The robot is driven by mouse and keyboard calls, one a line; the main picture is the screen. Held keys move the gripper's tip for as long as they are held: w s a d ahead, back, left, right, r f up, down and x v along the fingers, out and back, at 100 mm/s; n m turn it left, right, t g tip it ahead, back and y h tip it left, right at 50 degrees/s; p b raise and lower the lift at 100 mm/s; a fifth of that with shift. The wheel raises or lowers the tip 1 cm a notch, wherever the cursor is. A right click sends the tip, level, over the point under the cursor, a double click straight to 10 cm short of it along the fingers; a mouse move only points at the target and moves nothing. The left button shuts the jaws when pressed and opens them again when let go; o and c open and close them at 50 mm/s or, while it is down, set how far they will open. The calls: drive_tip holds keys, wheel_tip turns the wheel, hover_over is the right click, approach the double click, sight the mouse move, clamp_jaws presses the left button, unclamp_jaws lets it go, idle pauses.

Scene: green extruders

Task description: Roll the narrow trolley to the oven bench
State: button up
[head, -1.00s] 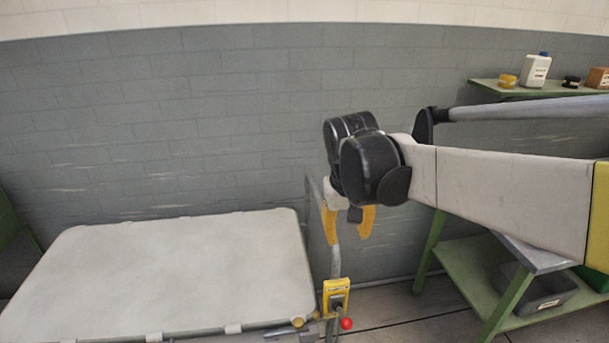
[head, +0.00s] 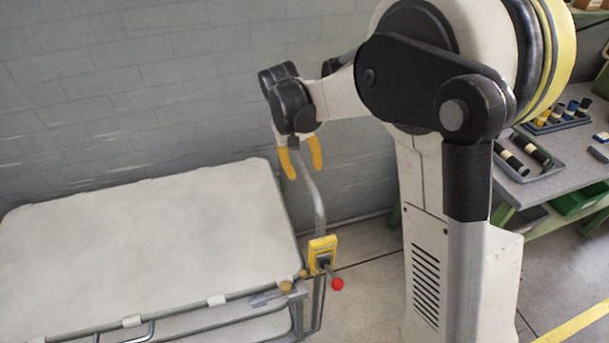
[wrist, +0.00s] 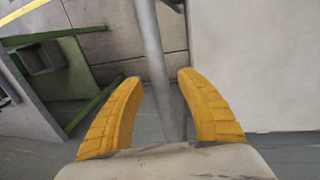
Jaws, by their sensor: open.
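A trolley with a pale flat top (head: 130,250) and grey tube frame fills the lower left of the head view. A bent grey handle tube (head: 318,203) rises at its right corner, beside a yellow box (head: 322,250) with a red knob (head: 337,283). My gripper (head: 302,170) is at the upper part of this tube, its yellow fingers pointing down. In the wrist view the tube (wrist: 152,50) runs between the open fingers of my gripper (wrist: 160,78), with gaps on both sides. I cannot tell how deep it sits. The pale top also shows there (wrist: 250,60).
A grey wall (head: 150,90) stands behind the trolley. At right, past my arm, is a green-framed bench (head: 560,160) with trays of dark cylinders and coloured bottles. Bare floor (head: 365,270) lies right of the trolley. A yellow line (head: 570,328) marks the floor at lower right.

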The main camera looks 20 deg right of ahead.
drive_tip(key=shift+d+f, duration=0.15)
drive_tip(key=shift+f, duration=0.6)
clamp_jaws()
drive_tip(key=d+p, duration=0.4)
drive_tip(key=d, duration=5.1)
drive_tip(key=shift+p, duration=0.4)
drive_tip(key=shift+d+r, duration=0.1)
drive_tip(key=shift+d, duration=0.05)
